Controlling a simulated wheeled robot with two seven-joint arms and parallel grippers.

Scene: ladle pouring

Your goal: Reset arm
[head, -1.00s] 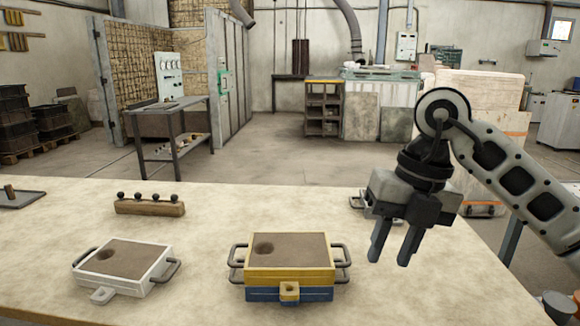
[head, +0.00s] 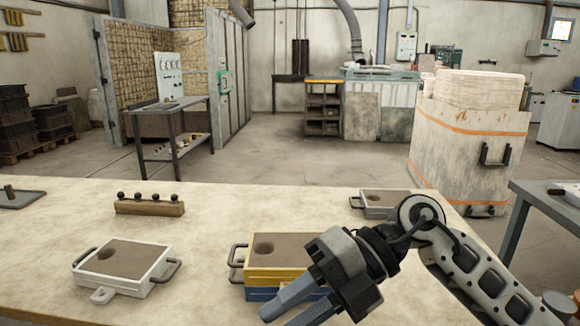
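My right gripper (head: 283,313) is low in the head view, its arm coming in from the right. Its two fingers point down and left with a gap between them, and nothing shows in the gap. One fingertip is cut off by the lower edge. The gripper is in front of a yellow and blue mould box (head: 262,275) with a sand top and a round hole, and hides its right side. I cannot tell whether they touch. My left gripper is not in view.
On the table (head: 210,285), a white-framed sand mould (head: 122,262) sits at left and another grey mould (head: 376,203) behind my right arm. A wooden block with black knobs (head: 150,206) stands further back. A side table (head: 555,205) is at right.

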